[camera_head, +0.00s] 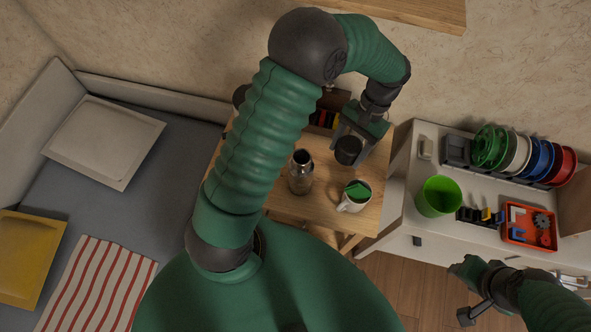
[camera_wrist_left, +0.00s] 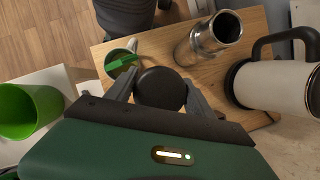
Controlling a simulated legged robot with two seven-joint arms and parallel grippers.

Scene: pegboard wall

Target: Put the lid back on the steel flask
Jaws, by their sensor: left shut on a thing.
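The steel flask (camera_head: 301,178) stands upright and open on the small wooden table (camera_head: 285,207); its dark mouth faces up. It also shows in the wrist view (camera_wrist_left: 207,42). My left gripper (camera_head: 349,143) is shut on the round black lid (camera_head: 347,151), held to the right of the flask and apart from it. In the wrist view the lid (camera_wrist_left: 160,89) sits between the two grey fingers. My right gripper (camera_head: 478,309) is at the lower right, away from the table; its jaw opening is not clear.
A white mug (camera_head: 347,206) with something green in it stands right of the flask. A white kettle (camera_wrist_left: 277,86) with a black handle stands near the flask in the wrist view. A green cup (camera_head: 438,197), spools (camera_head: 518,153) and a red tray (camera_head: 521,238) sit on the white cabinet.

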